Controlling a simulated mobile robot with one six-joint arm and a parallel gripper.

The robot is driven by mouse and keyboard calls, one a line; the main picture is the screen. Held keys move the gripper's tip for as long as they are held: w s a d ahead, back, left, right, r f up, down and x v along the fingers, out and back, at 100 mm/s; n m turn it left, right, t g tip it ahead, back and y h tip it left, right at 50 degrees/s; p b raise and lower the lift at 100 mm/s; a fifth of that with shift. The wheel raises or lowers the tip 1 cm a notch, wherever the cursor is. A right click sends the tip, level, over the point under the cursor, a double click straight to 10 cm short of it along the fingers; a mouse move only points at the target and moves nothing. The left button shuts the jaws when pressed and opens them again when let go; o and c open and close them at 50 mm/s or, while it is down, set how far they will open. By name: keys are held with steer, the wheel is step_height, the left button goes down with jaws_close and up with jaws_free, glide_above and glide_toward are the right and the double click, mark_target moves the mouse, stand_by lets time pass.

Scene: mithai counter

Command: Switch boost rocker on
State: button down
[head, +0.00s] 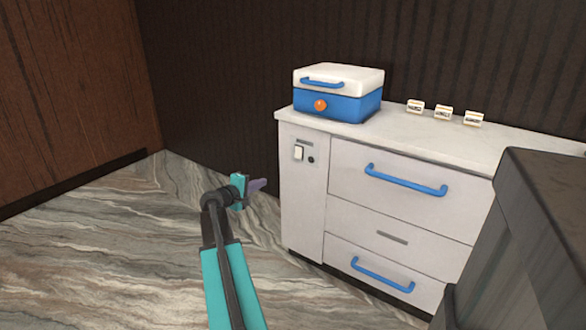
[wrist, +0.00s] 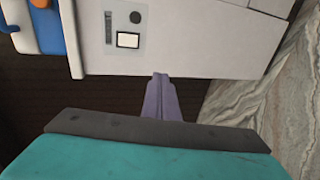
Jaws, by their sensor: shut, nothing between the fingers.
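The rocker (head: 298,153) is a small white switch on the narrow left front panel of the white counter (head: 303,200). A round dark knob or socket (head: 311,160) sits beside it. In the wrist view the rocker (wrist: 128,40) shows as a pale rectangle in a dark frame, on a grey plate with a dark label and the round dark part. Whether it is on or off I cannot tell. My gripper (head: 258,185) is left of the panel and lower than the rocker, apart from it. Its purple fingers (wrist: 161,88) are shut and empty.
A blue and white box (head: 340,107) with an orange knob (head: 320,105) stands on the counter top. Several small labelled cards (head: 443,113) stand to its right. Blue-handled drawers (head: 405,180) fill the front. A dark block (head: 540,240) stands at the right. Marble floor (head: 110,250) is open at left.

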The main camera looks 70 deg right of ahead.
mark_target(298, 157)
steer(key=s+d+r+h, duration=0.1)
steer(key=s+d+r, duration=0.2)
steer(key=d+r, duration=0.1)
steer(key=shift+s+r+g+b, duration=0.3)
steer(key=shift+r+g+b, duration=0.1)
steer(key=shift+b+x, duration=1.2)
steer(key=shift+x, duration=5.8)
steer(key=shift+d+f, duration=0.1)
steer(key=shift+d, duration=0.05)
